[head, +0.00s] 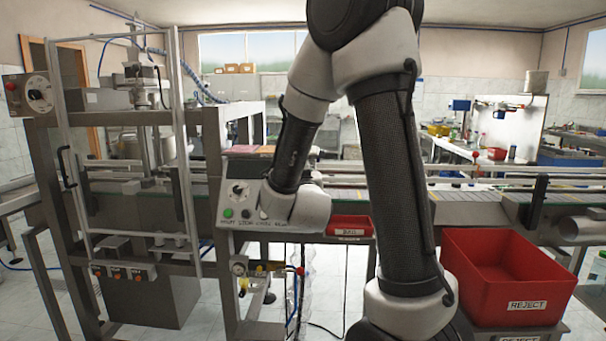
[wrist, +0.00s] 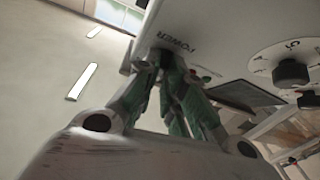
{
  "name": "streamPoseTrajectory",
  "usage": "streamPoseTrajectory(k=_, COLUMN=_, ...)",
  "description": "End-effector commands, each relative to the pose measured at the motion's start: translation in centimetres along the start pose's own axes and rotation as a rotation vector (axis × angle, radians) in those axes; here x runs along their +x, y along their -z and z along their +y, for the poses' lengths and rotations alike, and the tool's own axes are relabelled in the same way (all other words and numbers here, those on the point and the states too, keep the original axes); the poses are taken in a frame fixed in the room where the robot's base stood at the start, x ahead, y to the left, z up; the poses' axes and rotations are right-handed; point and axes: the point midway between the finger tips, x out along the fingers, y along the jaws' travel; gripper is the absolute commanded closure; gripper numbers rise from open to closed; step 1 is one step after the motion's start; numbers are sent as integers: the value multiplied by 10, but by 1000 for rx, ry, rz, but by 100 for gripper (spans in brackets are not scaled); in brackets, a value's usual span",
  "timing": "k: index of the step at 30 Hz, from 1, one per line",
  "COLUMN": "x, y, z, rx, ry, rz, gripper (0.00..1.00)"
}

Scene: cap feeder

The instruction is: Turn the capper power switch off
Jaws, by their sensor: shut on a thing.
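The grey-white capper control panel (head: 262,215) is in the middle of the head view, with a green button and a knob on its left part. My wrist covers its right part and hides my gripper there. In the wrist view the panel face (wrist: 225,30) shows the word POWER upside down. My gripper (wrist: 166,56) has its dark green fingers together right at that label. The fingers are shut on the power switch, which they almost wholly hide. I cannot tell which way the switch is set.
A black dial knob (wrist: 291,72) sticks out of the panel beside my fingers. A red bin (head: 349,226) is just right of my wrist, and a large red REJECT bin (head: 483,309) stands at the right. A framed guard (head: 68,205) stands left; a conveyor (head: 465,199) runs behind.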

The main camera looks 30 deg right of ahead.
Motion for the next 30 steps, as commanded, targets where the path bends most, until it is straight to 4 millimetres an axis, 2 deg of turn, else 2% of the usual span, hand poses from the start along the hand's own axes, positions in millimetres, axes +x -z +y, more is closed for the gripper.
streamPoseTrajectory(k=12, x=1, y=0, z=5, rx=-210, ry=168, rz=0, gripper=100)
streamPoseTrajectory(k=30, x=1, y=1, z=4, rx=-273, ry=221, rz=0, gripper=100)
